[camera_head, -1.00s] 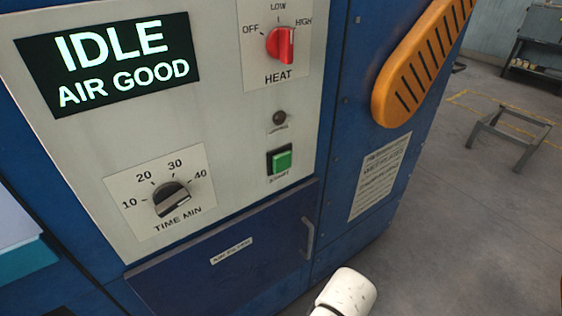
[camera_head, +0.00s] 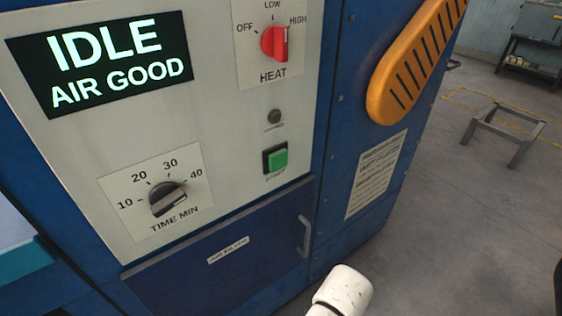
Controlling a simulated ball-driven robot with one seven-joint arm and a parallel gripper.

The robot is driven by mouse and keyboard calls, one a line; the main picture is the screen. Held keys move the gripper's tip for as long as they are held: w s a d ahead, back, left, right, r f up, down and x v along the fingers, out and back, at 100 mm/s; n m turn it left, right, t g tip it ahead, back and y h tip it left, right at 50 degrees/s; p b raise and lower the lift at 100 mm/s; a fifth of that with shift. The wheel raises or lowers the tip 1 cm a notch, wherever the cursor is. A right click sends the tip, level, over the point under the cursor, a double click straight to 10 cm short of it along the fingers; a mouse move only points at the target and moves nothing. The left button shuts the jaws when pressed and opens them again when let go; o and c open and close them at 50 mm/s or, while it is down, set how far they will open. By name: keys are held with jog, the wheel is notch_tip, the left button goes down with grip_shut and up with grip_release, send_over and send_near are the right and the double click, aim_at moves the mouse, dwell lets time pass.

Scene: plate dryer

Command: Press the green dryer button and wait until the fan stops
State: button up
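The green dryer button (camera_head: 277,159) sits in a black square housing on the pale control panel (camera_head: 110,135), with a small label under it. Above it is a small dark round lamp or knob (camera_head: 275,116). The display (camera_head: 105,65) reads "IDLE" and "AIR GOOD". The red heat knob (camera_head: 274,43) is at the upper right of the panel. The time knob (camera_head: 168,198) is at the lower left, marked 10 to 40 minutes. A white rounded part of my own arm shows at the bottom; my gripper cannot be made out.
A dark blue door labelled as air filter (camera_head: 215,275) with a handle (camera_head: 305,236) lies below the panel. An orange slotted guard (camera_head: 415,65) juts out at the upper right. A low metal stand (camera_head: 505,130) is on the floor at right. The floor before the cabinet looks clear.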

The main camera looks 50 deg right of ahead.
grip_shut()
dwell(1.0)
